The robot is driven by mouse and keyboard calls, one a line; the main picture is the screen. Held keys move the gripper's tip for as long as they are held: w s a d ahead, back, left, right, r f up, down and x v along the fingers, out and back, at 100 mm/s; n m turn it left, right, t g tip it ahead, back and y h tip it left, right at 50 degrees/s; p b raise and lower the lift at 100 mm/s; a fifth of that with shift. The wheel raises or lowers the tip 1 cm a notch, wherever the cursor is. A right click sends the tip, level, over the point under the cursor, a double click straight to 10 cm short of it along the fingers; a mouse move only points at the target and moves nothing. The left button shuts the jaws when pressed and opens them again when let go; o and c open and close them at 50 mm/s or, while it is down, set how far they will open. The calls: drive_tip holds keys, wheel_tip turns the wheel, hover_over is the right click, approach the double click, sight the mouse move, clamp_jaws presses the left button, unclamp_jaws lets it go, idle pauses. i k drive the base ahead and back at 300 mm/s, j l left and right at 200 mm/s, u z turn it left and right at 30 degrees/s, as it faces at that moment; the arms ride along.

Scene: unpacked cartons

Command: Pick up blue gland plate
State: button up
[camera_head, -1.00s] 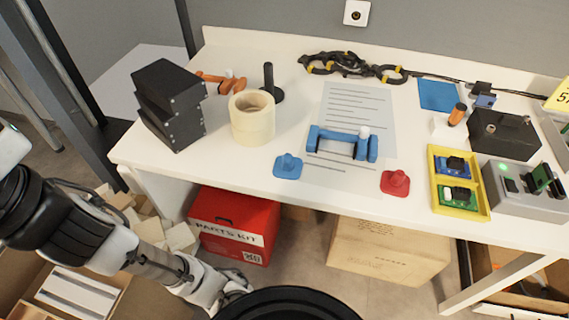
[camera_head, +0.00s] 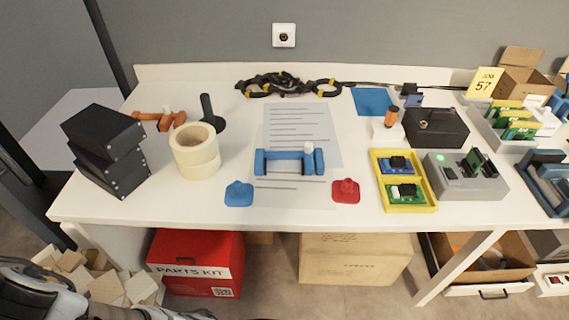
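The blue gland plate (camera_head: 239,193) is a small flat blue piece with a raised knob. It lies near the front edge of the white table (camera_head: 100,205), left of centre, at the lower left corner of a printed sheet (camera_head: 303,130). A similar red plate (camera_head: 345,191) lies to its right, apart from it. My gripper is out of the picture; only part of my arm shows at the bottom left, below the table top. Nothing touches the blue plate from above.
A blue clamp-like bar (camera_head: 285,162) lies on the sheet behind the plate. Tape rolls (camera_head: 195,152) and stacked black boxes (camera_head: 107,150) stand to the left. A yellow tray (camera_head: 404,181) stands to the right. A red parts kit box (camera_head: 195,262) sits under the table.

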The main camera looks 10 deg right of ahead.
sight(238, 194)
drive_tip(key=k+l+u, duration=0.15)
drive_tip(key=u, duration=0.2)
drive_tip(key=k+l+u, duration=0.1)
drive_tip(key=u, duration=0.25)
